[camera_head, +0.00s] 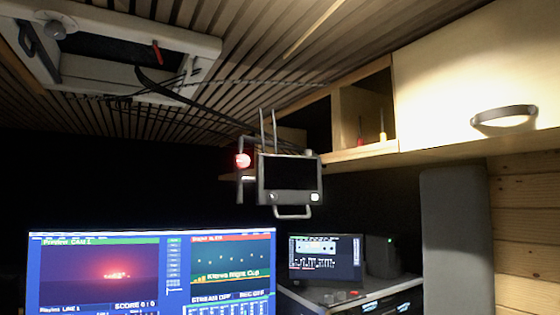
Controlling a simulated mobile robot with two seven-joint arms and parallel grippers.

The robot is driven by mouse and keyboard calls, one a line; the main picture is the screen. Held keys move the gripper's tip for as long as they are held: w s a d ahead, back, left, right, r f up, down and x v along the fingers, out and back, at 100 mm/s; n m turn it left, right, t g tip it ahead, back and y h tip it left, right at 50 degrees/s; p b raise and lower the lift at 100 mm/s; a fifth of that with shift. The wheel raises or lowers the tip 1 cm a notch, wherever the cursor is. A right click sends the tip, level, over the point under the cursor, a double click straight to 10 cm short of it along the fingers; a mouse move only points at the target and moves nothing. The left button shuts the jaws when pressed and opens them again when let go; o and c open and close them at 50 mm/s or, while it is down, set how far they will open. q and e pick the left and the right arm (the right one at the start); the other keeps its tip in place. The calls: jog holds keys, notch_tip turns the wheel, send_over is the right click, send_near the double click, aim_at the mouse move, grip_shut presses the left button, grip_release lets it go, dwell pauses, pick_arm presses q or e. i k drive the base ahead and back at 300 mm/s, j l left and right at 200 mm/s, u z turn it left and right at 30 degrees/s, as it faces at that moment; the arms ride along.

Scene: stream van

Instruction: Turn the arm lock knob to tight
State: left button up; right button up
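The monitor has a dark screen, a grey frame and a handle (293,212) below. Two thin rods (268,125) rise from it towards the ceiling. Neither of my grippers shows in the head view.
A large lit screen (150,270) fills the lower left. A smaller screen (326,258) stands on a desk behind. Wooden overhead cabinets (465,75) with a curved handle (503,114) are at upper right. A ceiling hatch (110,45) with hanging cables is at upper left.

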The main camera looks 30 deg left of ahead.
aim_at(242, 162)
jog(key=l+u, duration=0.2)
jog(key=u, duration=0.15)
jog(key=i+l+u, duration=0.1)
jog(key=l+u, duration=0.15)
jog(key=u, duration=0.15)
jog(key=l+u, duration=0.2)
jog(key=u, duration=0.15)
